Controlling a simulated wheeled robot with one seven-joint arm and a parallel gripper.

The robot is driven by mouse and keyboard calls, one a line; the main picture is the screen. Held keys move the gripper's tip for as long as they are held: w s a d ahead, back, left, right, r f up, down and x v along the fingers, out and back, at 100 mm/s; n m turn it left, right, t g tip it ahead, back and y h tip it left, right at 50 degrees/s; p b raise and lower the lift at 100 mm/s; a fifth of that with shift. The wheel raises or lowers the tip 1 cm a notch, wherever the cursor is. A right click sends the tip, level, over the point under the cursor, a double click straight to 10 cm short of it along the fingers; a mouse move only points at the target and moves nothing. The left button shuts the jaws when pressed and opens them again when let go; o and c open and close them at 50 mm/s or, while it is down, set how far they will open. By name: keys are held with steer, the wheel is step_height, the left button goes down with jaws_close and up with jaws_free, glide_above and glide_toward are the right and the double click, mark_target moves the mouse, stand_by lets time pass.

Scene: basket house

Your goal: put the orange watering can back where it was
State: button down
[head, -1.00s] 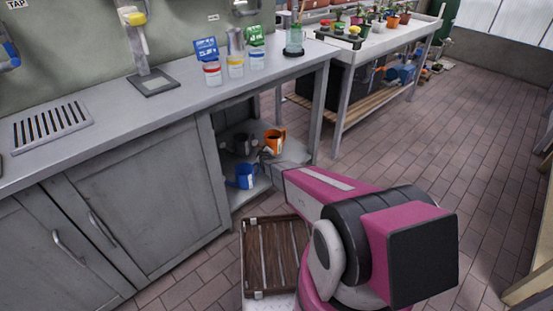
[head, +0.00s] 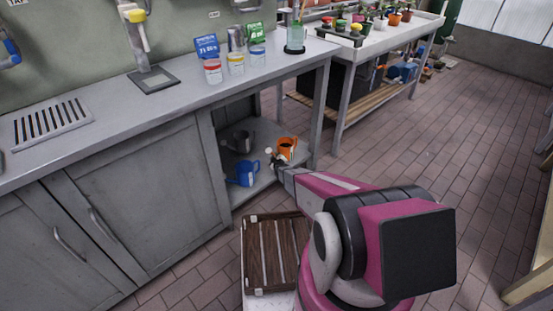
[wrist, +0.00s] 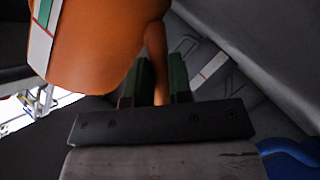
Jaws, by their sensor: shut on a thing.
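The orange watering can (head: 288,146) is in the open bay under the grey counter, at its right side near the counter leg. My gripper (head: 277,161) reaches in from the front and is shut on the can's handle. In the wrist view the orange can (wrist: 100,45) fills the upper left, and its handle passes between my gripper's dark green finger pads (wrist: 158,85). I cannot tell whether its base touches the shelf. A blue watering can (head: 243,174) stands front left on the shelf, and a dark grey one (head: 241,142) behind it.
The bay's shelf (head: 266,131) has bare room between the cans. The counter leg (head: 319,112) stands close to the right of the orange can. A wooden slatted crate (head: 270,252) is below, in front of the cabinet. The tiled floor at right is clear.

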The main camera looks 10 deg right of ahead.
steer(key=shift+f, duration=0.1)
steer(key=c, duration=1)
jaws_free()
steer(key=shift+c, duration=0.2)
